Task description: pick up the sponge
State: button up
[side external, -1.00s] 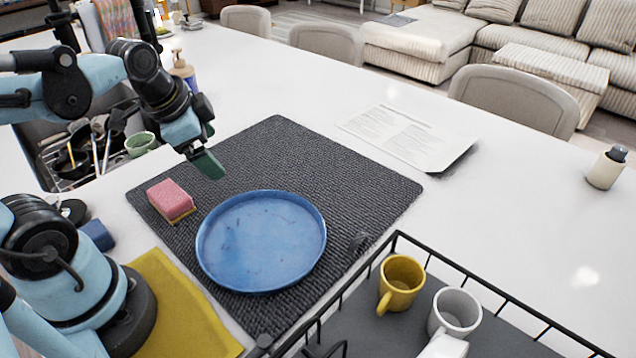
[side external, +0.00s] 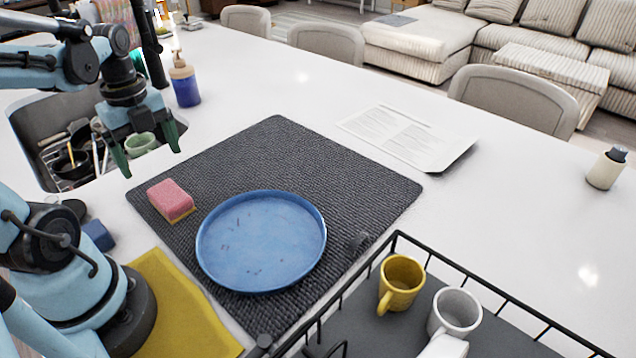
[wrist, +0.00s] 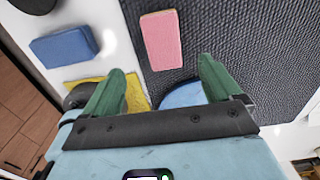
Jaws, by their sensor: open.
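A pink sponge (side external: 171,200) with a yellowish underside lies on the dark drying mat (side external: 330,165), near the mat's left corner. In the wrist view the pink sponge (wrist: 161,40) lies ahead of my fingertips, roughly between their lines. My gripper (side external: 148,160) hangs above the counter by the sink, up and to the left of the sponge in the side view. Its two green fingers are spread apart with nothing between them; they also show in the wrist view (wrist: 160,75). The sponge is not touched by either finger.
A blue plate (side external: 262,242) lies on the mat beside the sponge. A blue block (side external: 97,236) and a yellow cloth (side external: 180,305) lie near my base. The sink (side external: 50,140) holds dishes. A rack with a yellow mug (side external: 402,283) is at lower right. A soap bottle (side external: 185,85) stands behind.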

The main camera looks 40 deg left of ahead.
aim_at(168, 193)
jog(key=shift+w+d+f, duration=0.1)
jog(key=shift+f, duration=2.55)
jog(key=shift+w+d+f, duration=0.1)
jog(key=shift+f, duration=2.55)
jog(key=shift+c, duration=0.3)
jog(key=c, duration=1.1)
jog(key=shift+o, duration=0.2)
jog(key=shift+r, duration=0.15)
jog(key=shift+r, duration=0.9)
notch_tip(168, 193, up, 2)
jog(key=shift+d+r, duration=0.15)
jog(key=d+r, duration=0.6)
jog(key=d, duration=0.5)
jog(key=shift+w+d+r, duration=0.2)
jog(key=shift+w+r, duration=0.1)
jog(key=shift+w, duration=0.1)
